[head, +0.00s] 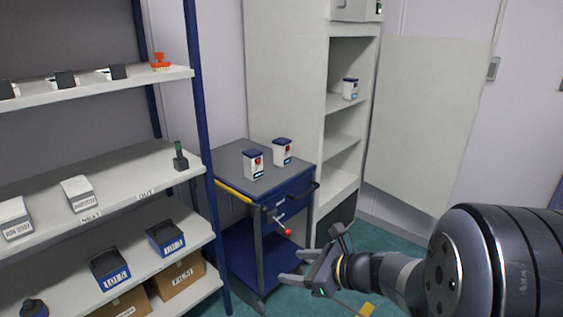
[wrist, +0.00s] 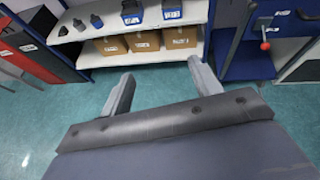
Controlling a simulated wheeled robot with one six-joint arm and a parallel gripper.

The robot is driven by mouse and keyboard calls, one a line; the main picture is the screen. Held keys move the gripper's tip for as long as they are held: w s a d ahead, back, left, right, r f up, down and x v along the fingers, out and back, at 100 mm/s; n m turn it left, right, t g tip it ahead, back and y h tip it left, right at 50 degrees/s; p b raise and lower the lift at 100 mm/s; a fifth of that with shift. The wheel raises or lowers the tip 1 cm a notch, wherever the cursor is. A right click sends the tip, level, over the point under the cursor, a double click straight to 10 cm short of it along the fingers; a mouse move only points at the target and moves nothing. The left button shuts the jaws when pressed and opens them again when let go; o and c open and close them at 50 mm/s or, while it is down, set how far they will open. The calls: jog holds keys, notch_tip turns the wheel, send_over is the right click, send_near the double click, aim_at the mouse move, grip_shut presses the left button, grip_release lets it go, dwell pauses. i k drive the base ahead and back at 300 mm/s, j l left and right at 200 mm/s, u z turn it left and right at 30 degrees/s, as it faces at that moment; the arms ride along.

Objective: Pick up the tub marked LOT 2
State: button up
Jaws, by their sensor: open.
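Two dark tubs with blue label fronts stand on the lower shelf in the head view, one at the left (head: 109,268) and one at the right (head: 165,238). Their labels seem to begin with LOT, but I cannot read the numbers surely. Both also show at the top of the wrist view, the left one (wrist: 131,12) and the right one (wrist: 171,10). My gripper (head: 292,266) is open and empty, in front of the blue trolley and right of the shelf, apart from both tubs. In the wrist view its fingers (wrist: 161,70) are spread over the floor.
Cardboard boxes (head: 178,277) stand below the tubs. A blue trolley (head: 236,185) with two white blue-lidded containers (head: 254,164) is right of the shelf's blue post (head: 200,110). A red-knobbed handle (head: 287,231) sticks out from the trolley. Green floor (wrist: 60,125) is clear before the shelf.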

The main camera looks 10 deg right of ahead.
aim_at(283, 157)
jog(key=i+l+z, duration=0.1)
jog(key=i, duration=2.35)
